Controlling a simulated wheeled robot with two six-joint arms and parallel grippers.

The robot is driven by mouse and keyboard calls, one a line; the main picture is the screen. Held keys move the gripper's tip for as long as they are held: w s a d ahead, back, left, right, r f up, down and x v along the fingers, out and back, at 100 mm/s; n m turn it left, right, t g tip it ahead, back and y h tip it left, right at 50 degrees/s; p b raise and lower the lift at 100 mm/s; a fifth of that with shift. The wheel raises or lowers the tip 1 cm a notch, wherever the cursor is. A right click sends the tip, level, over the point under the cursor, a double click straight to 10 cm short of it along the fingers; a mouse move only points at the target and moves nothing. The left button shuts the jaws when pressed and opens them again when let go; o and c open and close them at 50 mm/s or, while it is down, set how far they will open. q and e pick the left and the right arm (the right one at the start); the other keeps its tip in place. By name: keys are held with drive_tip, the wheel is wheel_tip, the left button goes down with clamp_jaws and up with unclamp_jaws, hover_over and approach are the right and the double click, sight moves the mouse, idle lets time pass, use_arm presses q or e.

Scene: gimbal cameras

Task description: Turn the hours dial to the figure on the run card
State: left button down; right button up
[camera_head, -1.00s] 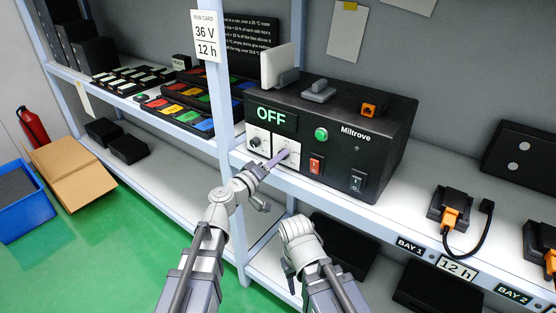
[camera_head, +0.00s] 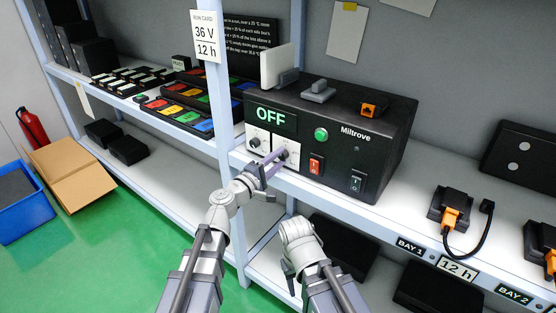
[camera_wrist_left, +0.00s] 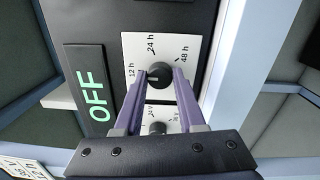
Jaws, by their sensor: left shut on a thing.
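The run card (camera_head: 205,36) on the shelf post reads 36 V and 12 h. The hours dial (camera_wrist_left: 158,74) is a dark round knob on a white plate marked 12 h, 24 h and 48 h. In the head view it is the right of two dials on the black Miltrove box (camera_head: 384,140). My left gripper (camera_head: 275,156) is shut on the knob, one purple finger on each side in the left wrist view (camera_wrist_left: 159,76). The knob's pointer is too small to read surely. My right gripper (camera_head: 288,270) hangs below the shelf edge, its jaws unclear.
The other dial (camera_head: 255,142), with volt marks, sits close to the left. The display (camera_head: 271,116) reads OFF. A green button (camera_head: 321,134), a red switch (camera_head: 316,166) and a black switch (camera_head: 356,184) are to the right. The shelf post (camera_head: 222,110) stands close on the left.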

idle(0.4)
use_arm(q)
drive_tip(key=c, duration=0.5)
unclamp_jaws()
drive_tip(key=v, duration=0.7)
drive_tip(key=shift+s+a, duration=0.25)
drive_tip(key=shift+s, duration=0.05)
